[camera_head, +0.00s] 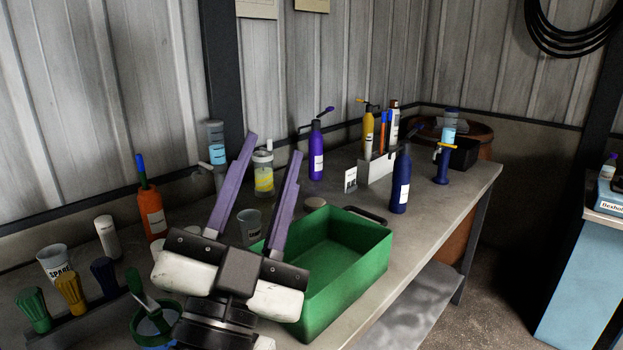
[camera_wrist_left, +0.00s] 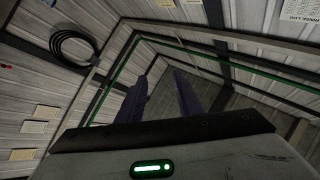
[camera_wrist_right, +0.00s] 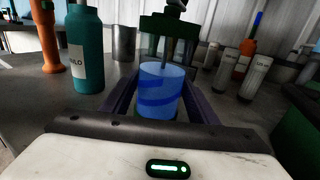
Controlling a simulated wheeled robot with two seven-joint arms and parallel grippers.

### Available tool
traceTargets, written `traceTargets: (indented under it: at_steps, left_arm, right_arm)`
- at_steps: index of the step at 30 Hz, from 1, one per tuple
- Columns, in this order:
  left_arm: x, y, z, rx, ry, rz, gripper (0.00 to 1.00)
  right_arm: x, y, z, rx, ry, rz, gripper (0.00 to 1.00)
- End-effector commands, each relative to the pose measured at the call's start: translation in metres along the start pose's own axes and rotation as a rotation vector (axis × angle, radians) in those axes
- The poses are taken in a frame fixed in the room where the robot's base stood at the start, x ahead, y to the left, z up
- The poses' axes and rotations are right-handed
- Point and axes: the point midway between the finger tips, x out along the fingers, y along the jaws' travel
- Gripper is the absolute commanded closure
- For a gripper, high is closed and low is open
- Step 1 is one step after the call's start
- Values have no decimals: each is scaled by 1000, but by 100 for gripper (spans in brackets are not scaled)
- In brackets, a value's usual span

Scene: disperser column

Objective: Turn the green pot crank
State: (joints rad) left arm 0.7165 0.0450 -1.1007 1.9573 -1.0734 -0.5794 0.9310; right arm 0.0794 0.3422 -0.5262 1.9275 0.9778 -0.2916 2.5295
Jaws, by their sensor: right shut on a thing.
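In the right wrist view, a translucent blue cylinder (camera_wrist_right: 161,92) with darker blue bands stands between the purple fingers of my right gripper (camera_wrist_right: 160,98), which is shut on it. A green body (camera_wrist_right: 153,36) with a thin upright stem rises just behind and above it. In the head view, a green ring (camera_head: 137,327) with blue below and a green handle-like part (camera_head: 135,281) shows at lower left, partly hidden by my left arm. I cannot clearly make out the crank. My left gripper (camera_head: 270,150) is open and empty above the bench; its spread fingers (camera_wrist_left: 163,80) show in the left wrist view.
A green bin (camera_head: 355,277) stands right of my left gripper. An orange bottle (camera_head: 151,212) and a white cup (camera_head: 56,262) stand left. Purple (camera_head: 316,155) and navy (camera_head: 400,182) bottles stand farther back. A teal bottle (camera_wrist_right: 85,50) is close on the left in the right wrist view.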

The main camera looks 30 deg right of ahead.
Motion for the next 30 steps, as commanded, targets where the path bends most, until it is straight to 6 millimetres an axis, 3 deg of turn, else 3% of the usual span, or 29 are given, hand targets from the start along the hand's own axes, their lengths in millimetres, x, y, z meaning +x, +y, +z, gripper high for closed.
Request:
traceTargets:
  at_steps: [6,12,30]
  left_arm:
    - [14,25,-21,67,105,110,67]
    - [17,36,-29,95,146,157,67]
    - [18,37,-31,110,157,165,68]
  right_arm:
    - [0,0,2,-1,-4,-1,79]
    - [0,0,2,-1,-4,-1,79]
    - [0,0,2,-1,-4,-1,79]
